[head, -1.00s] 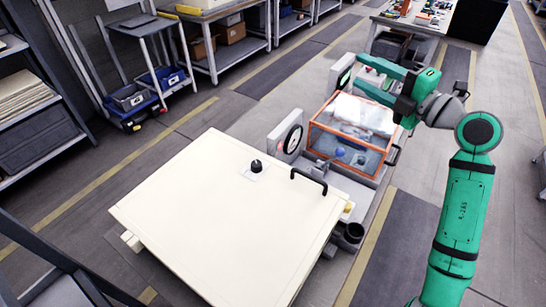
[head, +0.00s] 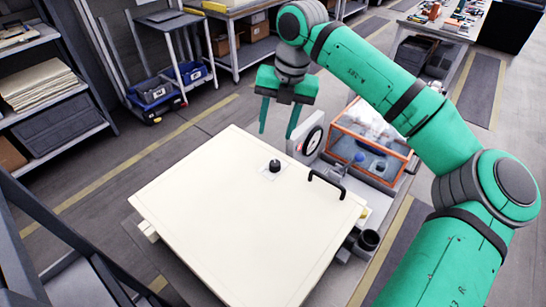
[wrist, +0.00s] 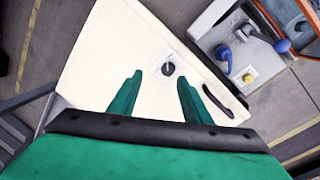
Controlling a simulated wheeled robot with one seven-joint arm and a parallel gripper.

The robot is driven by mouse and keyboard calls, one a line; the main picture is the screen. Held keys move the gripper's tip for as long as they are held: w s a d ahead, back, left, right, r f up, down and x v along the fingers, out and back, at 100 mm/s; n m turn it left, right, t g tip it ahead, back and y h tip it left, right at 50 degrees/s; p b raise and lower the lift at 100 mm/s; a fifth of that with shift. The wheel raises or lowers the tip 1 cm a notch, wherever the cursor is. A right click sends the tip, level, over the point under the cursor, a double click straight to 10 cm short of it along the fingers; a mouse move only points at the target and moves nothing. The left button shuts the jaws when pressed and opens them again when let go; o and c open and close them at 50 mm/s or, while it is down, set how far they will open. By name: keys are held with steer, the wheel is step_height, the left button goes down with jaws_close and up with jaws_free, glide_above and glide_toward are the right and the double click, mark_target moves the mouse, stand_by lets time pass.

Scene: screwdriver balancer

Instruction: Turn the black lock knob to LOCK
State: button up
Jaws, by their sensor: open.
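The black lock knob (head: 275,166) stands on a small pale plate near the far edge of the large cream panel (head: 230,230). In the wrist view the knob (wrist: 168,69) shows beyond and between my two fingertips, with a light line across its top; its label is too small to read. My gripper (head: 278,133) is open and empty, fingers pointing down. It hangs above the panel's far edge, apart from the knob. The fingers also show in the wrist view (wrist: 160,78), spread wide.
A black bar handle (head: 327,184) stands on the panel right of the knob. A round dial gauge (head: 312,140) and an orange-framed clear box (head: 370,140) stand behind and right. A dark cup (head: 368,240) is at the panel's right side. The panel surface is otherwise clear.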

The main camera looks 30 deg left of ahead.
mark_target(275, 162)
steer(key=shift+h, duration=0.7)
steer(key=f, duration=1.1)
steer(key=shift+s+d, duration=0.15)
steer(key=shift+s, duration=0.25)
steer(key=c, duration=1)
